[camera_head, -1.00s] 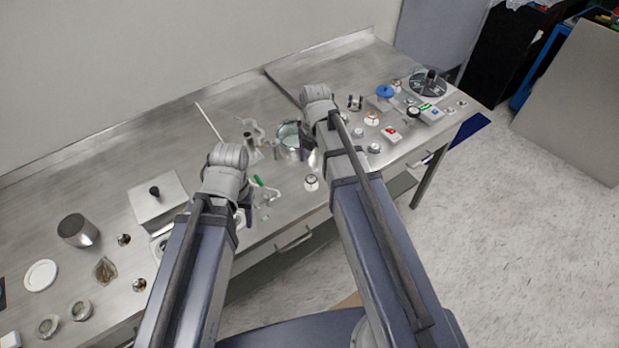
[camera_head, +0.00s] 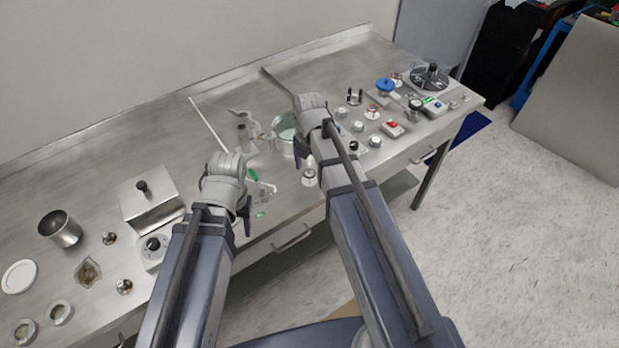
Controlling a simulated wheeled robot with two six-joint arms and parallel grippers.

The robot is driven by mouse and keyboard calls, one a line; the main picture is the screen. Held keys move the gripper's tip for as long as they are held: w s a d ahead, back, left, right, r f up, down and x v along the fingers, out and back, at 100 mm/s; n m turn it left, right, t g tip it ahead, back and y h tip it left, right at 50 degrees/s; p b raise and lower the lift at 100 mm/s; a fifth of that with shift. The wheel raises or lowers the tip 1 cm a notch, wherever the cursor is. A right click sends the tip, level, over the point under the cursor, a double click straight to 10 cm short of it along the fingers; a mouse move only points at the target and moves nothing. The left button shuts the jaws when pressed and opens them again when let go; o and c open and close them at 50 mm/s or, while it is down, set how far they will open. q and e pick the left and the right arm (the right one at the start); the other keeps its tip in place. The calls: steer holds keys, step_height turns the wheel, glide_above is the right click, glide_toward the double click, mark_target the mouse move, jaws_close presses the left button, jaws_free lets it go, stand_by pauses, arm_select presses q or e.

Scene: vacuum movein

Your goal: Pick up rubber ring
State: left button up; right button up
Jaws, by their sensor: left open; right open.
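A round white ring-like piece (camera_head: 19,276) lies flat on the steel bench at the far left; I cannot tell for sure whether it is the rubber ring. My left gripper (camera_head: 244,212) is open over the front part of the bench, right of the lidded steel box.
A steel box with a black knob (camera_head: 148,205), a steel cup (camera_head: 60,229) and small dishes (camera_head: 60,313) stand on the left. A black-knobbed disc (camera_head: 430,77) and several small parts crowd the right. The back left bench is clear.

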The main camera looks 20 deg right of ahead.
arm_select(q)
steer(key=shift+f, duration=0.2)
arm_select(e)
steer(key=shift+f, duration=0.2)
stand_by(0.3)
steer(key=c, duration=1.2)
arm_select(q)
steer(key=shift+r, duration=0.1)
